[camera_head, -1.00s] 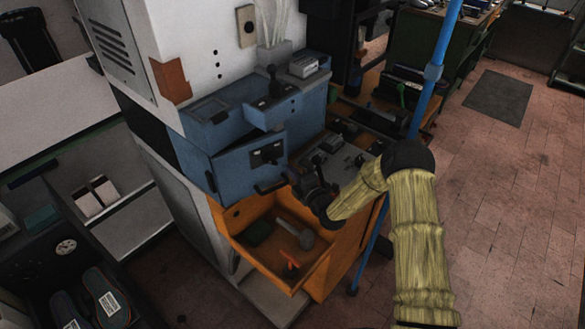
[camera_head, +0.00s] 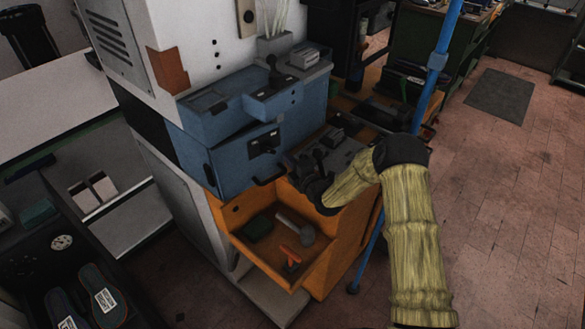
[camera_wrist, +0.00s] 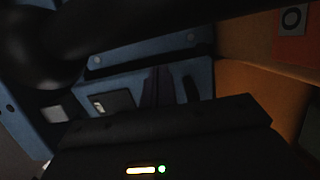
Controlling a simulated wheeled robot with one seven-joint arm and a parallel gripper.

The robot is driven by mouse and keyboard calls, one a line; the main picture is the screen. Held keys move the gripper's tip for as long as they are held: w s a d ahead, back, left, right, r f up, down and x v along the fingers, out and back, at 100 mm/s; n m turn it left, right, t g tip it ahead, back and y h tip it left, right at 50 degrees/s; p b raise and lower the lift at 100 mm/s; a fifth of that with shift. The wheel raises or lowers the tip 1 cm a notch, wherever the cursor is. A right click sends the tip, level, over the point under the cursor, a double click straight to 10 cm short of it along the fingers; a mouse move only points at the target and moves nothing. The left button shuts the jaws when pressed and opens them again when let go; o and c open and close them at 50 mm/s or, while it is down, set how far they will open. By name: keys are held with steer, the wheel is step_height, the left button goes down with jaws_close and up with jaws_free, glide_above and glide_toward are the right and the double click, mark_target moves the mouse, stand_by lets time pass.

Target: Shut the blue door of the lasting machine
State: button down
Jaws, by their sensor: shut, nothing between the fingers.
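The blue door (camera_head: 232,167) is on the front of the lasting machine, with a black latch plate (camera_head: 263,145) and a black handle (camera_head: 270,181) low at its right side. It looks nearly flush with the blue housing; I cannot tell whether a small gap remains. In the wrist view the blue door (camera_wrist: 133,83) fills the middle, with its dark plate (camera_wrist: 113,103) and handle (camera_wrist: 191,90). My gripper (camera_wrist: 157,86) is shut and empty, its fingers in front of the door between plate and handle. Contact cannot be told.
An open orange drawer (camera_head: 240,248) with tools in it sticks out below the door. A grey panel with levers (camera_head: 335,145) is right of the door. A blue upright pole (camera_head: 437,62) stands behind my arm.

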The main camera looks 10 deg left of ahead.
stand_by(0.3)
steer(key=shift+s+d, duration=0.1)
steer(key=shift+d, duration=0.15)
steer(key=d+b+v, duration=0.1)
steer(key=b+v, duration=0.2)
steer(key=v, duration=1)
steer(key=shift+w+b, duration=0.3)
steer(key=c, duration=2.2)
jaws_free()
steer(key=shift+w+d, duration=0.1)
